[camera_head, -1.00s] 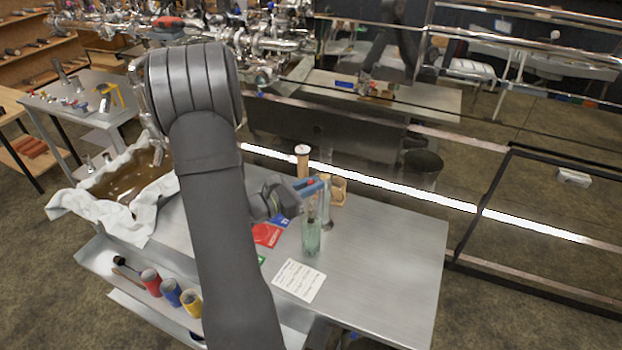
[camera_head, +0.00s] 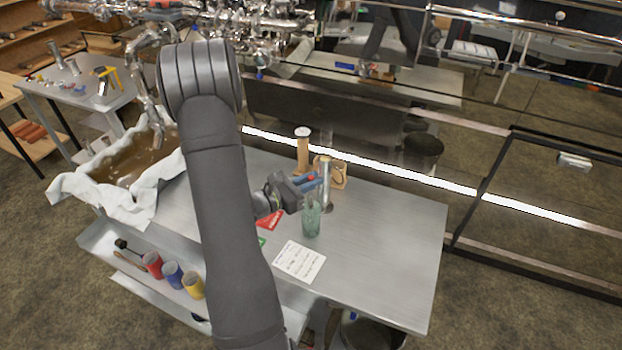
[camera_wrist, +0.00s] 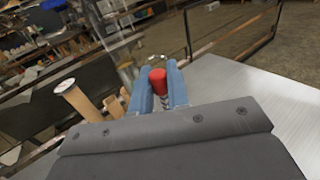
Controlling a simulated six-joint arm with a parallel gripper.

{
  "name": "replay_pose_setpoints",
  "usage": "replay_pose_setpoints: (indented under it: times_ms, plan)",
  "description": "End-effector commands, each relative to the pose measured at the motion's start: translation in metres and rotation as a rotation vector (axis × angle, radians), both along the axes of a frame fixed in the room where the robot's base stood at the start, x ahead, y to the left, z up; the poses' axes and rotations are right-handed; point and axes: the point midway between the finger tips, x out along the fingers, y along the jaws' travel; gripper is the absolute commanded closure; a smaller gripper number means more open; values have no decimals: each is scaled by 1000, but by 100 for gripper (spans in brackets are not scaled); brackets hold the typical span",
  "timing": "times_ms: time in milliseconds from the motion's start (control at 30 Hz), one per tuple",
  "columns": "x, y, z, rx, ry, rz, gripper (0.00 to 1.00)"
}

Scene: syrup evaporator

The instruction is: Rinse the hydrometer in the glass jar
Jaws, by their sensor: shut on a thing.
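The clear greenish glass jar (camera_head: 311,222) stands upright near the middle of the metal table. My gripper (camera_head: 311,182), with blue fingers, is just above the jar's mouth. It is shut on the hydrometer, whose red top (camera_wrist: 157,82) shows between the fingers in the wrist view. The hydrometer's lower part points down at the jar. The head view is too small to tell how deep it sits in the glass or whether it touches the wall.
A metal cylinder (camera_head: 326,172) stands close behind the jar, near a white-topped brown post (camera_head: 302,152) and a small wooden holder (camera_head: 340,178). A white card (camera_head: 299,262) lies in front. A cloth-draped basin of brown liquid (camera_head: 128,168) is at left. The table's right side is clear.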

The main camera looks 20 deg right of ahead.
Motion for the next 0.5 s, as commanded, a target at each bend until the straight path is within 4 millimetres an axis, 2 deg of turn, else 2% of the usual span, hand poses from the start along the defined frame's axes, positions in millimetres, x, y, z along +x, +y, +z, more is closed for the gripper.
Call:
replay_pose_setpoints:
  times_ms: [500]
  plan:
    - [0, 0, 7, -1, -1, 0, 99]
